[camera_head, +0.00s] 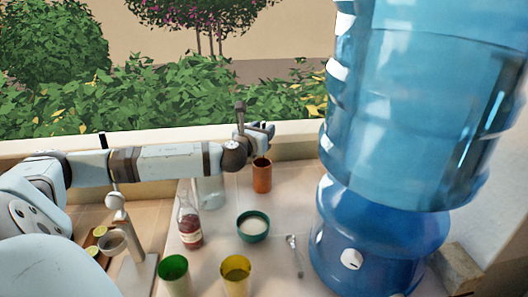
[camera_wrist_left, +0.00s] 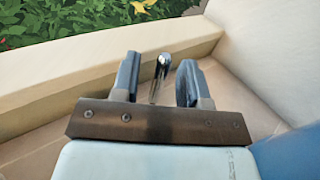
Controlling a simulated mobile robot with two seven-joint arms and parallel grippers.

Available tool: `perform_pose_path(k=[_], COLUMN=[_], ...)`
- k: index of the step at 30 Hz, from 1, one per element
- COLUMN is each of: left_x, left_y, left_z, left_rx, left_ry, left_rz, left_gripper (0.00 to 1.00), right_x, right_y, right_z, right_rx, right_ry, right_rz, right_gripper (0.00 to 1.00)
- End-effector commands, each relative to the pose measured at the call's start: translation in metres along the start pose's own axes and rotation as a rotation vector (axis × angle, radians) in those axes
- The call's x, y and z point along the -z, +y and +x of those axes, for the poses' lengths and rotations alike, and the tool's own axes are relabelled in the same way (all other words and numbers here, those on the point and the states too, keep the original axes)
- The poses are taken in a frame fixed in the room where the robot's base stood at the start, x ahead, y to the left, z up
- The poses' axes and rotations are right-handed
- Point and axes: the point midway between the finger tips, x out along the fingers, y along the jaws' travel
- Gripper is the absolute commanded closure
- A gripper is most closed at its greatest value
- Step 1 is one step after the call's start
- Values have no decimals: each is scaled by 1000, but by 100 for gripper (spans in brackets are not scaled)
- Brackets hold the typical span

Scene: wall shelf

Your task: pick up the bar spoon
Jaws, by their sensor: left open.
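In the left wrist view a shiny metal spoon, which looks like the bar spoon (camera_wrist_left: 162,66), stands between the fingers of my left gripper (camera_wrist_left: 159,62), with its rounded end up and its thin shaft running down. A gap shows on each side of it. In the head view my left gripper (camera_head: 262,131) is open above the orange-brown cup (camera_head: 262,176) near the window ledge. I cannot make out the spoon there, and whether it stands in that cup is hidden. My right gripper is not in view.
A large blue water bottle (camera_head: 420,110) stands close on the right. A red bottle (camera_head: 189,225), green-rimmed bowl (camera_head: 253,237), green cup (camera_head: 174,278), yellow cup (camera_head: 235,282) and small silver utensil (camera_head: 295,256) are on the counter. The window ledge (camera_wrist_left: 120,75) runs behind.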

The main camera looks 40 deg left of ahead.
Motion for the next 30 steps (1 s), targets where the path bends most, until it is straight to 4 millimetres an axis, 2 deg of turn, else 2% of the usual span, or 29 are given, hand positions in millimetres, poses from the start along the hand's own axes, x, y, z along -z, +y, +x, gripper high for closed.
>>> perform_pose_path(k=[3, 9, 14, 15, 25, 30], left_x=[-1, 0, 0, 0, -1, -11], left_y=[0, 0, 0, 0, 0, 0], left_z=[7, 7, 7, 7, 7, 7], left_rx=[0, 0, 0, 0, 0, 0], left_ry=[0, 0, 0, 0, 0, -2], left_rz=[0, 1, 1, 1, 1, 0], left_gripper=[59, 59, 96, 100, 100, 100], right_x=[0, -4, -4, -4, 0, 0], right_y=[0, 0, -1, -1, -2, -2], right_z=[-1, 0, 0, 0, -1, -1], right_rx=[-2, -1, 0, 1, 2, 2], right_ry=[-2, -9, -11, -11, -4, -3], right_rz=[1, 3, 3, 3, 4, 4], right_gripper=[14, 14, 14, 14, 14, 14])
